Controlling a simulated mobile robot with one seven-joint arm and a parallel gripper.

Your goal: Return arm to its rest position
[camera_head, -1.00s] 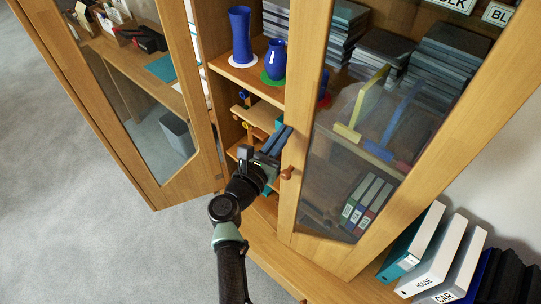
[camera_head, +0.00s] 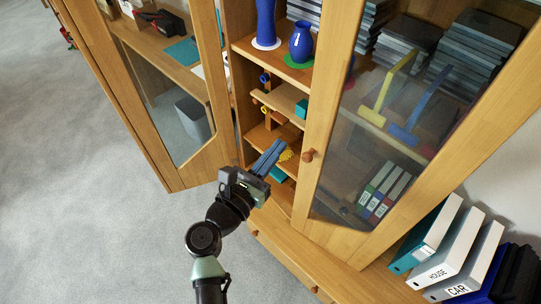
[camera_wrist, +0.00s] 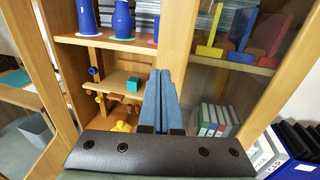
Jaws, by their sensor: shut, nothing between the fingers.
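My gripper (camera_head: 269,157) is shut, with its two blue fingers together and nothing between them. In the head view it stands in front of the open middle part of the wooden cabinet, by the lower shelves. In the wrist view my gripper (camera_wrist: 160,100) points at the shelves and at the edge of the glass door. My arm comes up from the bottom of the head view and is bent at the elbow. The fingers cover part of a yellow thing (camera_head: 286,155) on a lower shelf.
The left glass door (camera_head: 222,150) stands open. The right glass door (camera_head: 318,120) has a round wooden knob (camera_head: 308,155) close to my gripper. Blue vases (camera_head: 302,42) stand on a shelf above. Binders (camera_head: 437,240) stand at lower right. Carpet (camera_head: 110,190) at left is clear.

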